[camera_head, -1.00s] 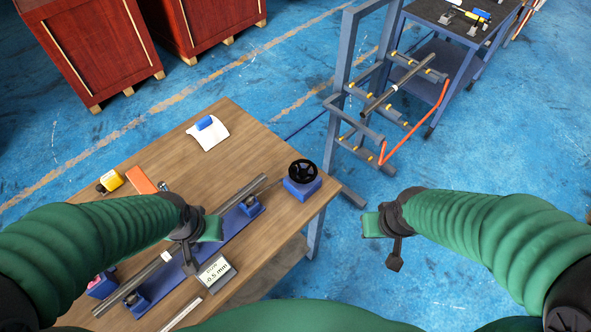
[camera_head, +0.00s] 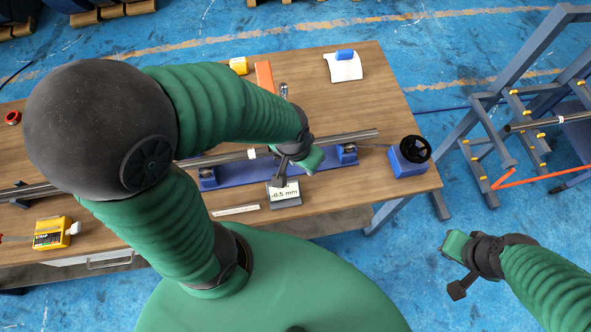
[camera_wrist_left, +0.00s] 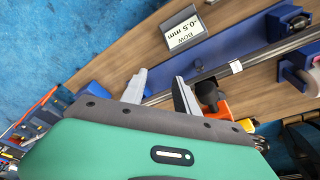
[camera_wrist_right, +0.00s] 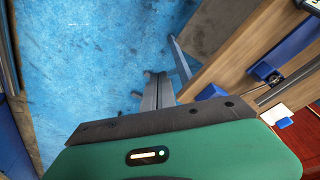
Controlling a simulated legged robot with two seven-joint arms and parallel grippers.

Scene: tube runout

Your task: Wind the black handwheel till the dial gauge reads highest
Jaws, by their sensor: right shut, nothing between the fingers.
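The black handwheel (camera_head: 416,149) sits on a blue block (camera_head: 406,163) at the table's right end, facing up. A long grey tube (camera_head: 345,138) lies along a blue bed (camera_head: 232,177) on roller stands. The gauge readout (camera_head: 285,194) stands in front of the tube and reads -0.5 mm; it also shows in the left wrist view (camera_wrist_left: 184,28). My left gripper (camera_head: 298,170) hangs above the tube by the readout; its fingers (camera_wrist_left: 160,78) are apart and empty. My right gripper (camera_head: 450,270) is shut and empty, off the table, below and right of the handwheel.
A blue rack with yellow pegs (camera_head: 520,120) stands to the right, with an orange bar. A white sheet with a blue object (camera_head: 344,66) lies at the back of the table. A yellow box (camera_head: 52,233) is at the front left. Blue floor is free around my right gripper.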

